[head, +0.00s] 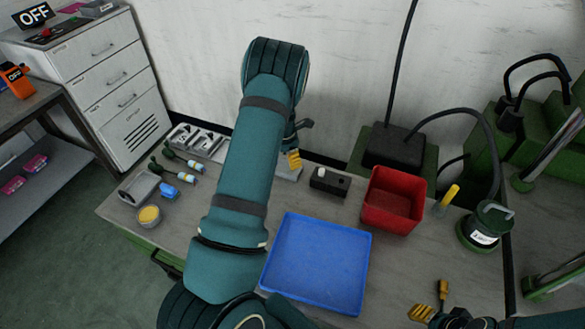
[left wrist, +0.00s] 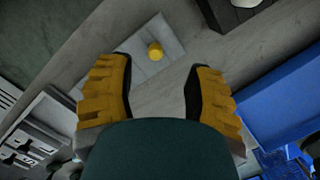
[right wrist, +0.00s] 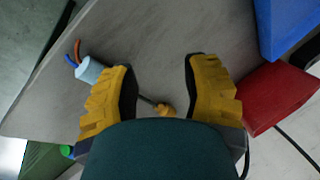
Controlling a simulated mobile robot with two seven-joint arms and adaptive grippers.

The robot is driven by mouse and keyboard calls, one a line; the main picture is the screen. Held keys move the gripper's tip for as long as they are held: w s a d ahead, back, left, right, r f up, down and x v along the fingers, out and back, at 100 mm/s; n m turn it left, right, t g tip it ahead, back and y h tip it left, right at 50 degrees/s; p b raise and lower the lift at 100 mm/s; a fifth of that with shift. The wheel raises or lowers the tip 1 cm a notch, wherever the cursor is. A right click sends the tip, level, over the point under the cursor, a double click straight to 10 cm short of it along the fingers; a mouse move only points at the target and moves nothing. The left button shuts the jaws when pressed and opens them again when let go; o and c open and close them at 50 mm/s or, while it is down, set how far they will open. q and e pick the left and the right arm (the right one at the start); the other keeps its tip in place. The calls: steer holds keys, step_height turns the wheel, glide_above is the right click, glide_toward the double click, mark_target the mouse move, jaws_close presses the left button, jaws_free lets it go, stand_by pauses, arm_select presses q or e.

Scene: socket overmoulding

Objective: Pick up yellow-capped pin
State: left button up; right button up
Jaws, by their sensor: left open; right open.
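A yellow-capped pin (left wrist: 155,51) stands on a light grey plate (left wrist: 165,65) in the left wrist view. Only its round yellow top shows clearly. My left gripper (left wrist: 157,95) is open and empty, with the pin a little beyond the gap between its fingertips. In the head view my left gripper (head: 293,158) is partly hidden behind my arm, just above the grey plate (head: 289,173) near the wall. My right gripper (head: 432,302) is open at the lower right of the head view; it also shows in the right wrist view (right wrist: 162,90).
A small black box (head: 329,182) with a white knob stands right of the plate. A red bin (head: 393,201) and an empty blue tray (head: 317,265) are nearby. A metal socket strip (head: 200,140) lies to the left. In the right wrist view, a yellow-ended rod (right wrist: 163,108) shows between the fingers.

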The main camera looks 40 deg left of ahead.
arm_select(q)
steer(key=shift+w+f, duration=0.25)
steer(key=shift+f, duration=1.1)
steer(key=shift+w+f, duration=0.2)
steer(key=shift+f, duration=1.1)
steer(key=shift+o, duration=0.3)
jaws_close()
